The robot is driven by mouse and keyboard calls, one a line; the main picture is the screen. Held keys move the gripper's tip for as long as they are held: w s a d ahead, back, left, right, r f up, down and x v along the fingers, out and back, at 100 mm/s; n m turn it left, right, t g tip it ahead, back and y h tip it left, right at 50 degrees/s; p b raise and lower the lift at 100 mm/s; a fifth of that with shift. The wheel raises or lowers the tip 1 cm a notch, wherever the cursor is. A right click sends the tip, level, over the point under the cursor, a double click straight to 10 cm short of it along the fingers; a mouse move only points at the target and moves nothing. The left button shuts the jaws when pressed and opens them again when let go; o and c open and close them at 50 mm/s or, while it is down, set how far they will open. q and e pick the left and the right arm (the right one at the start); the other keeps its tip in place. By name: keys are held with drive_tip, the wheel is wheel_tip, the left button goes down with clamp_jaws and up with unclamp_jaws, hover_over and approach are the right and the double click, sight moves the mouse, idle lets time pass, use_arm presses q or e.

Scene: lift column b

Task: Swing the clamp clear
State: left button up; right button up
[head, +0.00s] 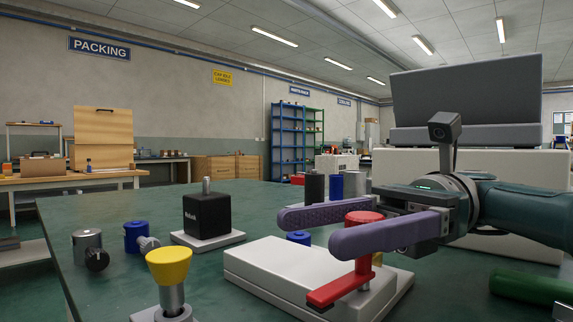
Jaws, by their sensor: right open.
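The clamp has a red arm (338,289) reaching over the front right part of a white block (270,268), and a red round knob (363,216) above it. My right gripper (311,230) comes in from the right with its two purple fingers spread apart. The knob shows between the fingers in the picture; whether they touch it I cannot tell. The near finger hides the clamp's middle, and a bit of brass-coloured post shows behind it. My left gripper is not in view.
A yellow-topped post (169,268) stands front left. A black block (207,214) on a white base, a grey cylinder (88,246) and a blue one (137,236) stand behind it. A green cylinder (531,286) lies at the right. The green tabletop (90,295) is bare at front left.

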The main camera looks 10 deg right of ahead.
wheel_tip(320, 180, up, 10)
drive_tip(key=p, duration=0.7)
wheel_tip(320, 180, up, 9)
drive_tip(key=p, duration=0.3)
hover_over(334, 281)
drive_tip(key=shift+r+p, duration=0.35)
drive_tip(key=shift+r, duration=0.2)
